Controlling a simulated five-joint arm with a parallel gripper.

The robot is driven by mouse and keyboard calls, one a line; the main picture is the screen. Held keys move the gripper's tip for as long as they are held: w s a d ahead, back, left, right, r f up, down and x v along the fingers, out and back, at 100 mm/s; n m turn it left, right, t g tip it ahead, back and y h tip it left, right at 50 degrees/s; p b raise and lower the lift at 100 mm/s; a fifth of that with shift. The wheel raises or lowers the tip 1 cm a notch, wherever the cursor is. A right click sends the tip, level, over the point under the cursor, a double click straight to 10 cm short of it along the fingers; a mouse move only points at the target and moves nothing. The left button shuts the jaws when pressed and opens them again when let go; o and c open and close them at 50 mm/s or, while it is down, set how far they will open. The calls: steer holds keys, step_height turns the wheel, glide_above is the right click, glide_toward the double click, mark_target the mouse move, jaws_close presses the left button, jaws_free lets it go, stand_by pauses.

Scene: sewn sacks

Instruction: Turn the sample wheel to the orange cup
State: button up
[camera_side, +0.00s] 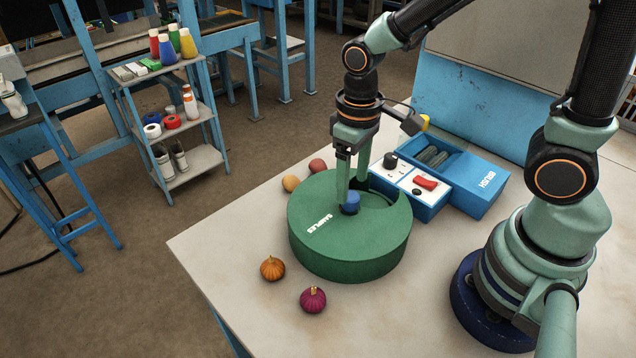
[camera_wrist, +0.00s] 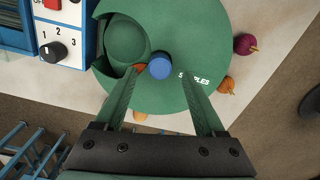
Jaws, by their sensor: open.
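The sample wheel is a green round drum (camera_side: 345,240) marked "SAMPLES", with a blue knob (camera_side: 350,202) on top; the drum (camera_wrist: 205,45) and knob (camera_wrist: 160,67) also show in the wrist view. A cutout at its far right side in the side view shows a green round recess (camera_wrist: 128,42) in the wrist view. A small orange-red patch (camera_wrist: 142,70) shows beside the left finger, partly hidden; I cannot tell if it is a cup. My gripper (camera_side: 350,190) is open, fingers down, with the knob between them; whether they touch it is unclear.
An orange sack (camera_side: 272,268) and a magenta sack (camera_side: 313,299) lie in front of the drum. A yellow-orange sack (camera_side: 291,183) and a reddish sack (camera_side: 317,166) lie behind it. A blue box with a dial and red switch (camera_side: 425,182) stands close at the right.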

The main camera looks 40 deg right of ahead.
mark_target(351, 196)
steer(key=shift+f, duration=1.5)
jaws_close()
stand_by(0.4)
